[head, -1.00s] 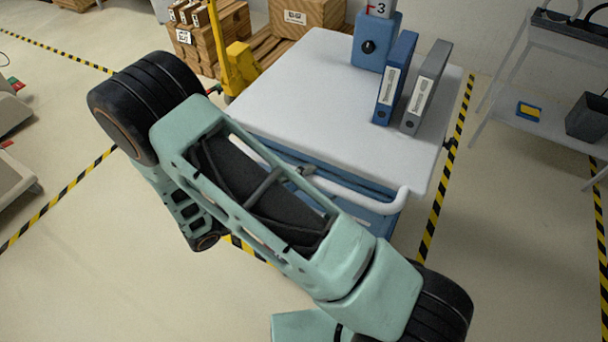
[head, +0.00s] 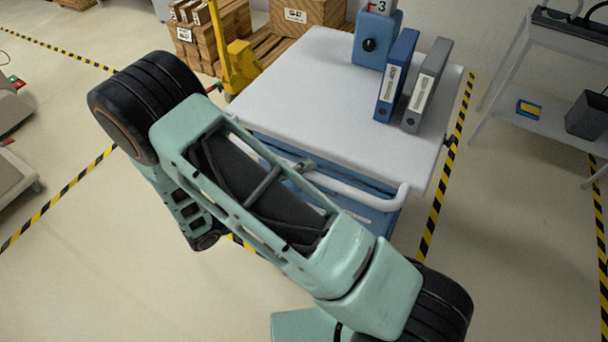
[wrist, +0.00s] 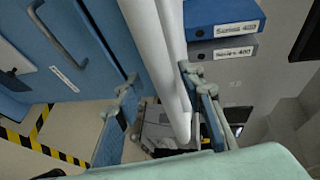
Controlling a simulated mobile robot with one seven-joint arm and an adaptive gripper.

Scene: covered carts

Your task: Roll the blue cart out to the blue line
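The blue cart (head: 362,213) stands ahead under a white cover (head: 300,85), with its white push handle (head: 375,200) along the near side. Its blue drawer front also shows in the wrist view (wrist: 85,25). My gripper (wrist: 160,84) has its two fingers on either side of the white handle bar (wrist: 150,30). There is a clear gap to the left finger, while the right finger is close to the bar; I cannot tell whether it touches. In the head view my arm hides most of the gripper. No blue line shows in either view.
A blue binder (head: 397,75), a grey binder (head: 428,85) and a blue box (head: 373,42) stand on the cover. A yellow pallet jack (head: 238,60) and wooden crates are behind left. Yellow-black tape (head: 440,190) runs beside the cart; a shelf stands at right. Floor at lower right is open.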

